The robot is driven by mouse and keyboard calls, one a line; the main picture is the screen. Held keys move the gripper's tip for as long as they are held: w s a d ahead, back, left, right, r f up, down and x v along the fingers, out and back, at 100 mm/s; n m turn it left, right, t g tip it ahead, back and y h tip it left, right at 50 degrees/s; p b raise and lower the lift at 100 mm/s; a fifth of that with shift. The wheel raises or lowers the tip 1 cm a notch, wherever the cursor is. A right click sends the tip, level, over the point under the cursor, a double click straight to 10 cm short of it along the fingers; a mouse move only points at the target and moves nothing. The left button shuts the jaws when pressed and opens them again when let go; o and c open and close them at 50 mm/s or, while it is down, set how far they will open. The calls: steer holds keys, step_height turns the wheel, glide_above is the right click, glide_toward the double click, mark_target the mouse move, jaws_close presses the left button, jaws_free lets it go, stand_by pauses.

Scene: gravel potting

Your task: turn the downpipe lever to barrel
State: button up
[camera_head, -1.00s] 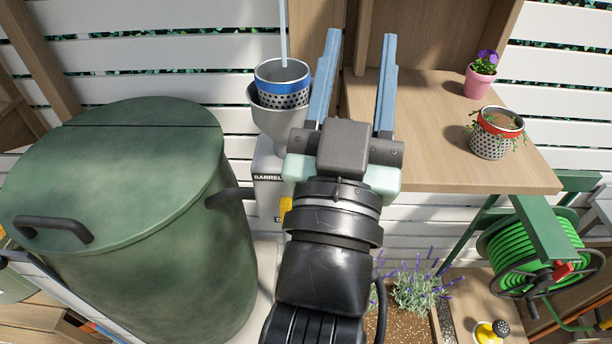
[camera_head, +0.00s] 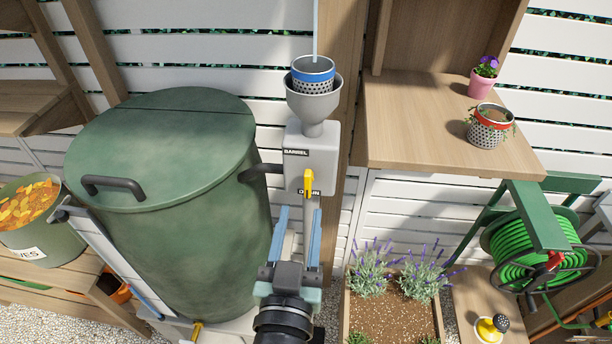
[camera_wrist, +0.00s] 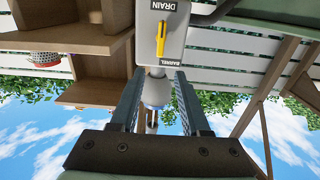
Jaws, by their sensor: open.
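The yellow lever (camera_head: 308,184) stands upright on the front of the grey downpipe box (camera_head: 322,150). The box is marked BARREL above and DRAIN below. In the head view the lever's lower end overlaps the DRAIN label. My gripper (camera_head: 299,212) is open and empty, its fingertips just below the lever and apart from it. In the wrist view the picture is turned over, with DRAIN at the top; the lever (camera_wrist: 161,42) lies beyond the open gripper (camera_wrist: 160,76), roughly in line with the gap between the fingers.
The green barrel (camera_head: 165,200) stands close on the left, joined to the box by a dark pipe. A funnel with a blue-banded strainer (camera_head: 313,76) tops the box. A wooden shelf (camera_head: 430,135) with pots is on the right; a lavender planter (camera_head: 395,310) stands below.

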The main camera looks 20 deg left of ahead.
mark_target(307, 177)
steer(key=p+x, duration=0.2)
steer(key=x, duration=0.6)
steer(key=shift+w, duration=0.1)
jaws_close()
